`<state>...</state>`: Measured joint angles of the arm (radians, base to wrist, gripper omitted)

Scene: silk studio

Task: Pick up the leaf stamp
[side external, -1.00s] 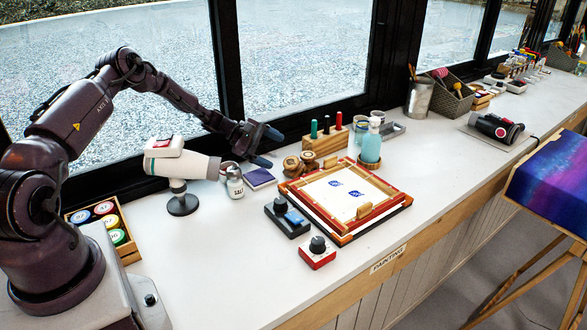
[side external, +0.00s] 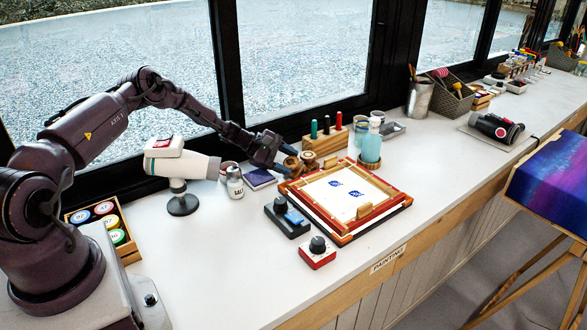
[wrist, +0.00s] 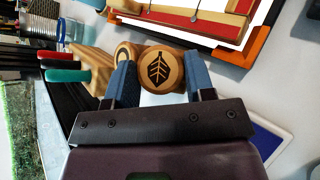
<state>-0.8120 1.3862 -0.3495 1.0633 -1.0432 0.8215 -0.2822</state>
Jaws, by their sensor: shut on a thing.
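The leaf stamp (wrist: 161,70) is a round wooden stamp with a dark leaf on its face, seen between my two blue fingers in the wrist view. My gripper (wrist: 160,80) is shut on it, one finger on each side. In the side view my gripper (side external: 280,159) is low at the leaf stamp (side external: 291,163), near the left corner of the framed screen. Whether the stamp touches the counter is hidden. A second wooden stamp (side external: 308,158) stands close beside it and shows partly behind it in the wrist view (wrist: 125,51).
A wooden block with colored handles (side external: 325,143) stands behind the stamps. The framed screen (side external: 345,236) lies at their right. A purple pad (side external: 259,179), a white bottle (side external: 235,183) and a white dryer (side external: 188,164) are at the left.

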